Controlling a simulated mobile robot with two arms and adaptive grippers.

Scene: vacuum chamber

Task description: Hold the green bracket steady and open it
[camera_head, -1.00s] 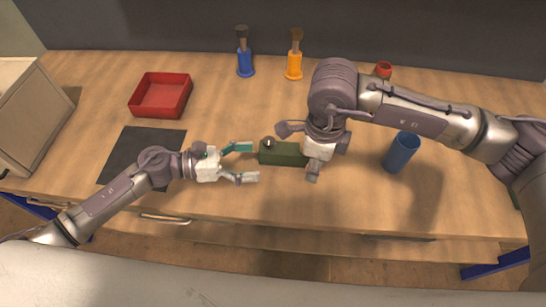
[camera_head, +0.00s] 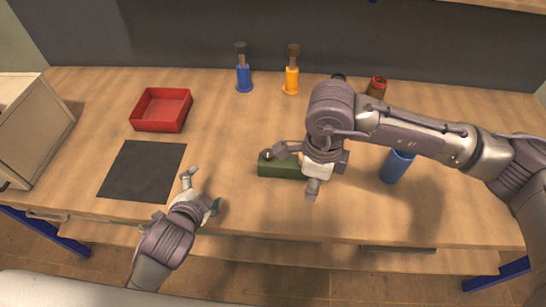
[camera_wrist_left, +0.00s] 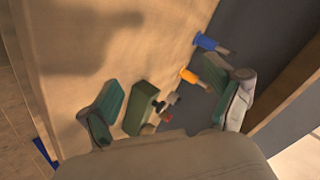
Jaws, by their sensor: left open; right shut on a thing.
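The green bracket (camera_head: 277,170) is a long dark green block lying on the table at the middle, with a small round knob at its left end. My right gripper (camera_head: 297,166) reaches down from above and is shut on its right part, which the gripper partly hides. My left gripper (camera_head: 203,189) is open and empty, to the lower left of the bracket and apart from it, near the table's front edge. In the left wrist view, the bracket (camera_wrist_left: 139,108) appears between the two spread fingers of my left gripper (camera_wrist_left: 172,102), some distance beyond them.
A black mat (camera_head: 143,171) and a red tray (camera_head: 161,110) lie at the left. A blue bottle (camera_head: 243,75) and an orange bottle (camera_head: 291,78) stand at the back. A blue cup (camera_head: 396,166) stands right of my right gripper. The table between mat and bracket is clear.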

